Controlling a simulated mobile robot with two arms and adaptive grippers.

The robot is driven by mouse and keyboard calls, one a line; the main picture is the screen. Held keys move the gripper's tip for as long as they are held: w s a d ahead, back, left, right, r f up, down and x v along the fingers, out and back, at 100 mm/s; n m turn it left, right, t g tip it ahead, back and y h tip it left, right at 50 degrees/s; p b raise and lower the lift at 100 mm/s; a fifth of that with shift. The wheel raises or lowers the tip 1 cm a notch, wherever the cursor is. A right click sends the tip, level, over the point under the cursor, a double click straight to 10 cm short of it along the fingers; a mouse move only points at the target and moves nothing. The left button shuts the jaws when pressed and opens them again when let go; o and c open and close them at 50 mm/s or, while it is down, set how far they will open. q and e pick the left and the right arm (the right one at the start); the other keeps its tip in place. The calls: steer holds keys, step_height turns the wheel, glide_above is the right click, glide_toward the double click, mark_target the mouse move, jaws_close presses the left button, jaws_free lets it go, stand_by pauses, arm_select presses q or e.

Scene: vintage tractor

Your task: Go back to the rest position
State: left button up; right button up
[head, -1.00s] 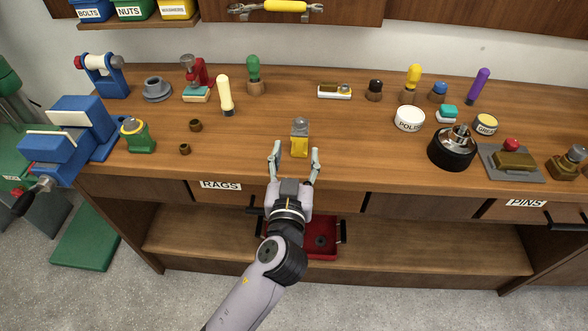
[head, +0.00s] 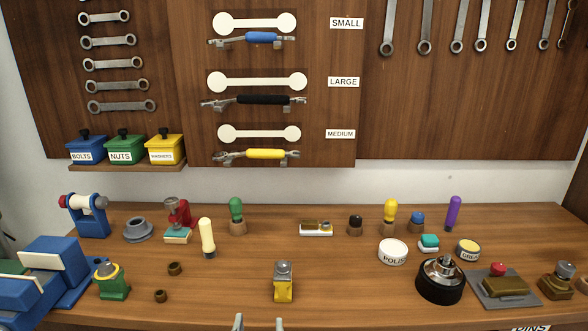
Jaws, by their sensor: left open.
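My left gripper (head: 259,323) shows only as two grey fingertips at the bottom edge of the head view. The tips are apart with nothing between them. The rest of the gripper and its arm are out of frame. A small yellow object with a grey top (head: 283,282) stands upright on the wooden workbench (head: 345,285), just beyond the fingertips and apart from them. My right gripper is not in the picture.
A black round part (head: 440,280) and a grey plate with a red knob (head: 500,285) stand at right. Wrenches hang on the wooden wall panel (head: 345,120) behind. The bench's front middle is mostly clear.

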arm_select(q)
steer(key=s+a+f+g+y, duration=0.1)
steer(key=s+a+f+g, duration=0.4)
steer(key=a+f, duration=0.3)
steer(key=s+a+f+m+g+h, duration=0.1)
steer(key=s+a+f+g, duration=0.25)
steer(key=s, duration=0.55)
steer(key=s+a+f+m+g+h, duration=0.1)
steer(key=s+a+f+m+g, duration=0.1)
steer(key=s+f+g, duration=0.5)
steer(key=s+f+t, duration=0.1)
steer(key=s+f, duration=0.1)
steer(key=f, duration=1.1)
steer(key=s+f, duration=0.2)
steer(key=f, duration=1)
steer(key=s+a+f, duration=0.3)
steer(key=s+f, duration=1.1)
steer(key=s, duration=0.1)
steer(key=shift+s+f+g, duration=0.25)
steer(key=shift+f+g, duration=0.15)
steer(key=shift+g, duration=0.05)
